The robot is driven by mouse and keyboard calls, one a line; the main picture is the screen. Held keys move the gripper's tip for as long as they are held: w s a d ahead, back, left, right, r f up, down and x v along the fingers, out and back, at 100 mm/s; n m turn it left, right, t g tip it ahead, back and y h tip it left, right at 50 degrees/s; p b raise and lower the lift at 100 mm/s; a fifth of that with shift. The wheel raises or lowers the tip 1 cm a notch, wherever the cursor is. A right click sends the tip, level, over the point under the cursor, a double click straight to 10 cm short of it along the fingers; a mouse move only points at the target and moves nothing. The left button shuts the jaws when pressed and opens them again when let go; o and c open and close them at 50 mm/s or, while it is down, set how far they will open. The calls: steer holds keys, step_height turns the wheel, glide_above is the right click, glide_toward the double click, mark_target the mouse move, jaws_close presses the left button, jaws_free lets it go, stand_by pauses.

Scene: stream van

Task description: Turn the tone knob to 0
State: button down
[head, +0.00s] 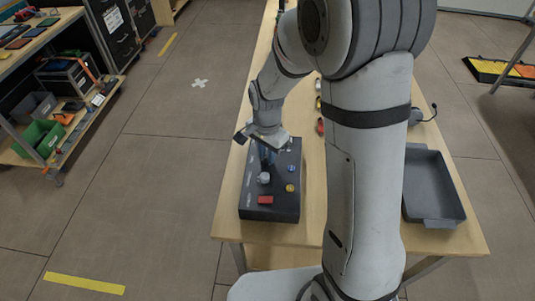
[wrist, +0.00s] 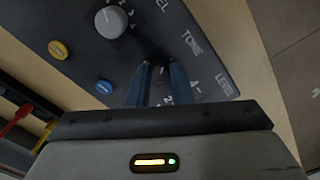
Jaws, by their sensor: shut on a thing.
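The dark control box (head: 270,209) stands on the bench in the head view. My gripper (head: 267,158) points down at its far part, and its blue fingers (wrist: 158,78) show in the wrist view. They are closed on a small dark knob (wrist: 158,71) beside the printed word TONE. This tone knob is mostly hidden between the fingers, so its pointer cannot be read. Only parts of the scale marks show around the fingers. A grey knob (wrist: 111,21) with a numbered scale sits apart from the fingers; it also shows in the head view (head: 264,178).
A red button (head: 265,200), a yellow button (head: 290,188) and a blue button (wrist: 104,87) are on the box. The word LEVEL is printed near my right finger. A grey tray (head: 433,190) stands at the right of the bench (head: 312,222).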

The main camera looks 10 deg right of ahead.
steer(key=m+b, duration=0.1)
steer(key=m, duration=0.5)
steer(key=shift+m, duration=0.4)
stand_by(0.3)
steer(key=c, duration=1.3)
jaws_free()
step_height(320, 180, up, 8)
steer(key=shift+f, duration=0.1)
